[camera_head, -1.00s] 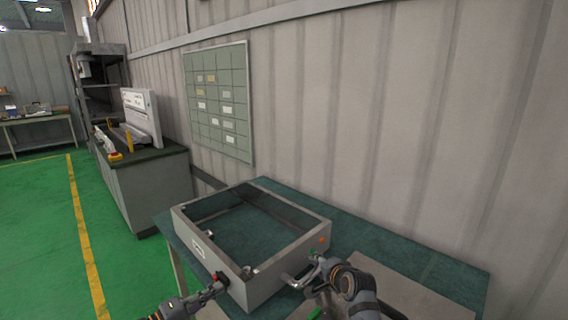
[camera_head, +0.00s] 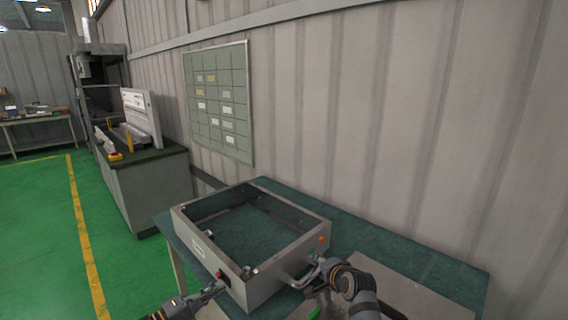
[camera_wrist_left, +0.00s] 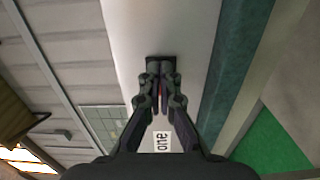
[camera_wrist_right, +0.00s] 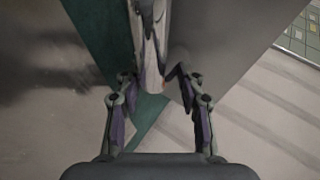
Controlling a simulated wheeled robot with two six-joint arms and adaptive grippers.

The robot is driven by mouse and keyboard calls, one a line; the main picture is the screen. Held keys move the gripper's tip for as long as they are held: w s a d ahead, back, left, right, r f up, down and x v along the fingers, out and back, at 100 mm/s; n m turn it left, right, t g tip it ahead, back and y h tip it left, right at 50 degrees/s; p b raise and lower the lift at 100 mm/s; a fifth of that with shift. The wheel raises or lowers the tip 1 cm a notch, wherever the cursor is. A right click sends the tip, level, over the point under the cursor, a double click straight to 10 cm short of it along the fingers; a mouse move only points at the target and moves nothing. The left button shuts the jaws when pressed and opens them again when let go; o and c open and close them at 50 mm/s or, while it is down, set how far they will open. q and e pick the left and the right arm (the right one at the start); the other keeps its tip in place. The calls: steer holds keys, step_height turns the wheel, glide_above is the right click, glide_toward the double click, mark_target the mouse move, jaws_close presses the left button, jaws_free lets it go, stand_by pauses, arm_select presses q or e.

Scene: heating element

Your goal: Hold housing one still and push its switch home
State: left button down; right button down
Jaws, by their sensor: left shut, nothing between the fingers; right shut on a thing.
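Housing one (camera_head: 270,283) is a grey open rectangular frame on the green-topped table. Its "one" label shows in the left wrist view (camera_wrist_left: 162,141). The switch (camera_head: 219,275), dark with red, sits in the housing's front wall, near the front corner. My left gripper (camera_head: 220,287) is shut and empty, its fingertips at the switch. In the left wrist view the fingertips (camera_wrist_left: 160,76) cover most of the black switch (camera_wrist_left: 160,60); I cannot tell how deep it sits. My right gripper (camera_head: 318,268) is shut on the housing's handle (camera_head: 297,283), also visible in the right wrist view (camera_wrist_right: 150,45).
The green table (camera_head: 420,262) is clear right of the housing along the wall. A grey panel (camera_head: 405,295) lies at its front right. An orange button or dot (camera_head: 321,239) marks the housing's right side. A workbench with equipment (camera_head: 150,185) stands far left.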

steer(key=shift+f, duration=0.1)
arm_select(q)
steer(key=v, duration=0.7)
steer(key=shift+s, duration=0.1)
steer(key=shift+a, duration=0.1)
arm_select(e)
steer(key=c, duration=0.7)
jaws_free()
steer(key=shift+c, duration=0.2)
